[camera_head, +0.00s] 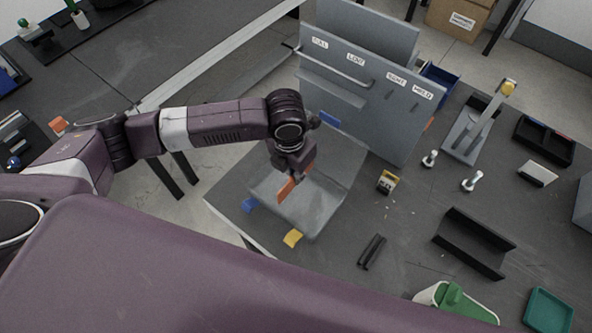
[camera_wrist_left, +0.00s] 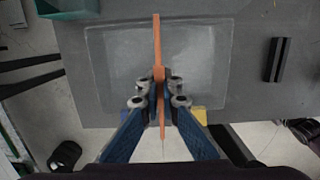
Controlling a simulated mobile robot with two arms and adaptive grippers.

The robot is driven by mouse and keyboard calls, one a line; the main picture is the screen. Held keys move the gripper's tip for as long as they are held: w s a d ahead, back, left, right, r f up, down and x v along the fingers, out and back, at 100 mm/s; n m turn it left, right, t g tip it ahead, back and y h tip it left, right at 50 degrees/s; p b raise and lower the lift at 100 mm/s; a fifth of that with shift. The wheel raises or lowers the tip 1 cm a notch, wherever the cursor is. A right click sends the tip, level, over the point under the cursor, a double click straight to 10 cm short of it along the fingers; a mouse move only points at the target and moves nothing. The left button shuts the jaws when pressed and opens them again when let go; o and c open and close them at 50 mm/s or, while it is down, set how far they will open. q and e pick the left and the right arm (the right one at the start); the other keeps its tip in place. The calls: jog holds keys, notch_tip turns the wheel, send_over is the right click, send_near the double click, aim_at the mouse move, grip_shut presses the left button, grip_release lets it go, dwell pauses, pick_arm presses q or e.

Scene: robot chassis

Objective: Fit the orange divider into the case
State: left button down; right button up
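The clear case (camera_head: 322,213) sits open on the grey table below my left gripper; its walls also show in the left wrist view (camera_wrist_left: 108,72). My left gripper (camera_head: 292,172) points down over the case, shut on the orange divider (camera_head: 286,190). In the left wrist view the divider (camera_wrist_left: 157,42) stands edge-on between the blue fingers (camera_wrist_left: 158,92) and runs across the case's short direction, near its middle. I cannot tell whether its lower edge is inside the case or above it. My right gripper is not in view.
A blue piece (camera_head: 249,205) and a yellow piece (camera_head: 292,238) lie by the case's near side. A grey upright panel (camera_head: 375,115) stands behind it. A small yellow-black box (camera_head: 387,182), black bars (camera_head: 371,252) and a black channel (camera_head: 473,243) lie to the right.

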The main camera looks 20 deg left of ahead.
pick_arm(q)
jog(key=shift+f, duration=0.85)
dwell(0.3)
jog(key=shift+p, duration=0.8)
dwell(0.9)
jog(key=shift+f+b, duration=2.05)
jog(key=shift+f, duration=1.7)
jog(key=c, duration=2.1)
grip_release()
